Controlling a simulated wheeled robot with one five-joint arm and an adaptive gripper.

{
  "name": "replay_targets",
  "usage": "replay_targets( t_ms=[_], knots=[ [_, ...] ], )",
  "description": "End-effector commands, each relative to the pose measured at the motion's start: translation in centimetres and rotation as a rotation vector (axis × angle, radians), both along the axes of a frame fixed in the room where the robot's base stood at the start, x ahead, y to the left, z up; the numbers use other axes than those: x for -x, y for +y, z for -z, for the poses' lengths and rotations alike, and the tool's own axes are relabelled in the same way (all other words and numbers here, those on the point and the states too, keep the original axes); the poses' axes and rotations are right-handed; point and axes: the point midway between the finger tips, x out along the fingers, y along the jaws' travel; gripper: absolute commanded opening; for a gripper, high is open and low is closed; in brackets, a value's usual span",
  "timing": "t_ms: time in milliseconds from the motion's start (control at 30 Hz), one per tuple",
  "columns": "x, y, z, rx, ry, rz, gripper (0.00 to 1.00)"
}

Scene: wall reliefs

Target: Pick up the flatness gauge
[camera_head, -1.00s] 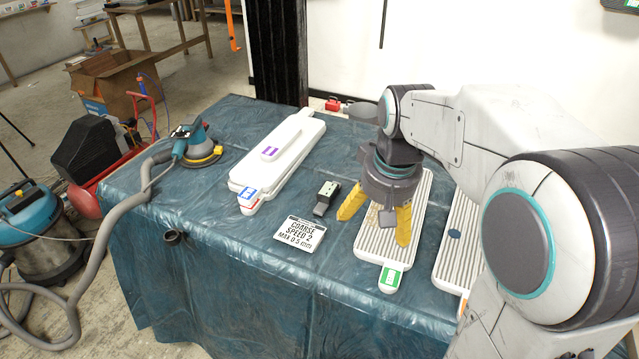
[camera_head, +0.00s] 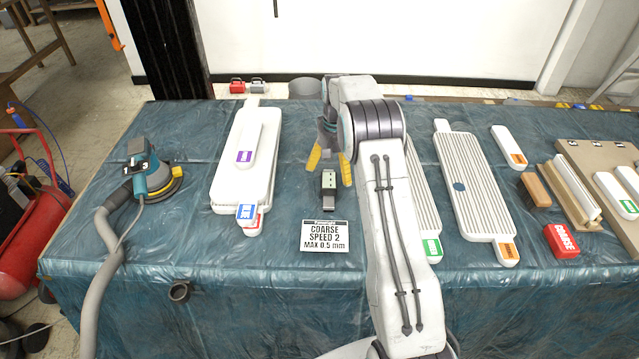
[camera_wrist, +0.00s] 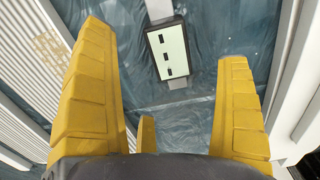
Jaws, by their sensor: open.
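The flatness gauge is likely the small dark device with a pale green face (camera_head: 329,181) on the blue sheet, just above the sign in the head view. In the wrist view the gauge (camera_wrist: 168,52) lies in the gap between my fingers, beyond them, its face with dark marks turned to the camera. A grey strip extends from its ends. My gripper (camera_head: 329,163) has yellow fingers spread just behind the gauge in the head view. My gripper (camera_wrist: 165,60) is open and empty, and no finger visibly touches the gauge. My arm hides part of the right finger.
A white card reading COARSE SPEED 2 (camera_head: 325,236) lies in front of the gauge. White blocks (camera_head: 246,150) are to its left, a ribbed panel (camera_head: 474,190) to its right. A sander (camera_head: 152,175) with a hose is far left. Bare sheet surrounds the gauge.

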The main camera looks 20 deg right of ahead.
Motion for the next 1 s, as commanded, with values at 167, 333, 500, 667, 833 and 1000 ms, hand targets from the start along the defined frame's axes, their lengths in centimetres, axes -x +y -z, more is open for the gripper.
replay_targets(
  t_ms=[167, 333, 500, 667, 833, 1000],
  knots=[
    [-0.2, -0.3, 1.3, -0.001, 0.005, 0.007, 0.94],
    [-0.1, -0.2, 2.7, -0.001, 0.006, 0.007, 0.94],
    [0.1, -0.1, 4.0, -0.002, 0.007, 0.006, 0.94],
    [0.3, 0.1, 5.9, -0.002, 0.007, 0.006, 0.94],
    [0.3, 0.1, 7.5, -0.001, 0.005, 0.006, 0.94],
    [0.2, 0.1, 8.1, -0.001, 0.004, 0.006, 0.94]
  ],
)
